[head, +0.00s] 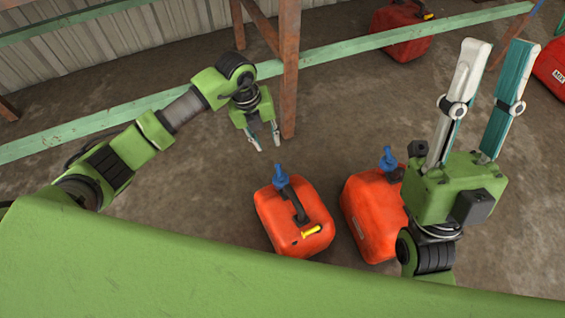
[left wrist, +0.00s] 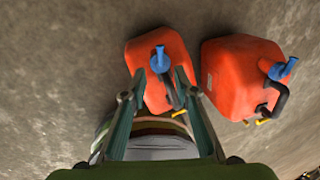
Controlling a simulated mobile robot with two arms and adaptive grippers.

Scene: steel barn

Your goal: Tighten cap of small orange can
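The smaller orange can (head: 267,214) stands on the ground at lower centre in the head view, with a blue cap (head: 280,176) at its far end, a dark handle and a yellow piece at its near end. My left gripper (head: 265,142) is open and empty, beyond the can and apart from the cap. In the left wrist view the can (left wrist: 148,98) shows beyond and between the spread fingers (left wrist: 160,76), with the blue cap (left wrist: 160,60) near the fingertips in the picture. My right gripper (head: 496,62) is open and empty, raised at the right.
A larger orange can (head: 372,215) with a blue cap stands close to the right of the small one. A rusty post (head: 289,75) and a green rail (head: 345,46) are behind my left gripper. More red cans (head: 403,35) are beyond the rail. Ground at left is clear.

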